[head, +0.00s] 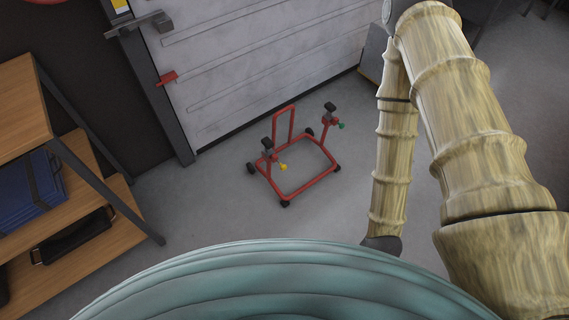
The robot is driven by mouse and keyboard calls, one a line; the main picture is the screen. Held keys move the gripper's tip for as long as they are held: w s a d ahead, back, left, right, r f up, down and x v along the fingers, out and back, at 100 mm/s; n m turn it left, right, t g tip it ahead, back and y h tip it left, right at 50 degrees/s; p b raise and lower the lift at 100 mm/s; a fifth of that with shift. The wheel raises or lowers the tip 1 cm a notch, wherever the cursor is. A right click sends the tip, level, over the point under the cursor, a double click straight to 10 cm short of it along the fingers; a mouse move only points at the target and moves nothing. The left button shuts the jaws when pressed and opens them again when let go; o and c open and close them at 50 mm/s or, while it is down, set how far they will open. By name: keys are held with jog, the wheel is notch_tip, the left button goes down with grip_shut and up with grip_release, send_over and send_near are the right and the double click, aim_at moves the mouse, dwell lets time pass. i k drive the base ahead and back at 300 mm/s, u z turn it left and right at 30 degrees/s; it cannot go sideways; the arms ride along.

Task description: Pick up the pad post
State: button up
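A red tubular motorcycle stand (305,189) stands on the grey floor near the middle of the head view. It carries two upright posts with black pads on top. The left pad post (268,150) has a yellow knob low on its right side. The right pad post (331,114) has a green knob. Both sit upright on the stand frame. My arm comes down on the right of the view, and its lower end goes behind my own body. My gripper's fingers are hidden, so the stand and both posts are apart from any visible part of my arm.
A wooden shelf unit (22,98) with a blue case (30,186) and a black tray (73,237) stands at left. A pale ribbed door (255,55) closes the back. A grey box (373,52) stands behind my arm. Floor around the stand is clear.

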aim_at(268, 144)
jog(key=k, duration=0.5)
jog(key=z, duration=1.2)
jog(key=i, duration=1.1)
jog(key=u, duration=1.8)
